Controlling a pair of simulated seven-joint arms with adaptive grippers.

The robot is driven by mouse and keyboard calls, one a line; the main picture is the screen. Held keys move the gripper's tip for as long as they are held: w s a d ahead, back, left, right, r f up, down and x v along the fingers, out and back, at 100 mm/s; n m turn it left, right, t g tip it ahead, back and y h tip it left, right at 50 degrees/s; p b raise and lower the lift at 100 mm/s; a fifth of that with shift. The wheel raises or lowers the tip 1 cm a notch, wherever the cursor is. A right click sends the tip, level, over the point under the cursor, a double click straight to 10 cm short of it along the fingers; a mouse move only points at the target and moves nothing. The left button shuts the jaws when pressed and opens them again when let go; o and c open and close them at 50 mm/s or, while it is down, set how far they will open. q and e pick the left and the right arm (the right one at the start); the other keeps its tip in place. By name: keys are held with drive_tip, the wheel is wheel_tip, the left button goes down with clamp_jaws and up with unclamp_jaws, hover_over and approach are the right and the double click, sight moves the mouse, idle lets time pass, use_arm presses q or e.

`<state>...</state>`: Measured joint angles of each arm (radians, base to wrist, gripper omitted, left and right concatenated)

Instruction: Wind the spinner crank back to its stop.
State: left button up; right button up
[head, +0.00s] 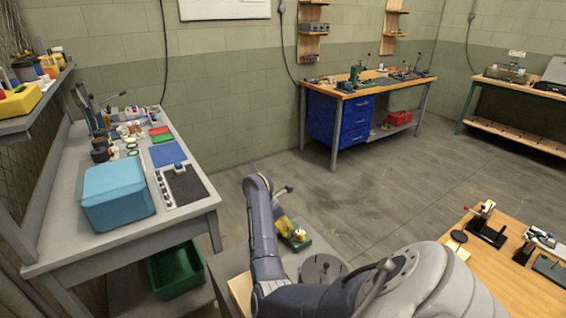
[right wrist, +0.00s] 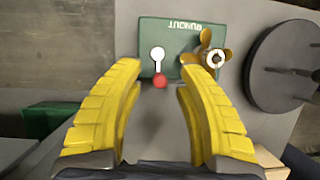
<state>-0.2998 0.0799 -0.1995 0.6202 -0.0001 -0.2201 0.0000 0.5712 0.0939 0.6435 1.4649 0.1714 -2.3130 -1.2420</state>
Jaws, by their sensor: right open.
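The spinner is a green block (right wrist: 180,32) with upside-down "RUNOUT" lettering in the right wrist view. A brass propeller (right wrist: 208,58) is at its right side. A white crank-like piece (right wrist: 157,53) with a narrow stem leads down to a red knob (right wrist: 160,81). The green block also shows in the head view (head: 300,244). My right gripper (right wrist: 161,76) has yellow ribbed fingers, open and spread to either side of the red knob. I see no contact with it. In the head view my right gripper (head: 286,226) is over the block. My left gripper is not in view.
A dark round disc (right wrist: 284,66) sits right of the block on the grey bench; it also shows in the head view (head: 323,269). A green bin (right wrist: 57,119) is at the lower left. A workbench with a teal box (head: 116,192) is at the left.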

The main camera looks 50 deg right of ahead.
drive_tip(key=shift+s+d+f, duration=0.1)
drive_tip(key=shift+f, duration=0.25)
clamp_jaws()
idle(0.4)
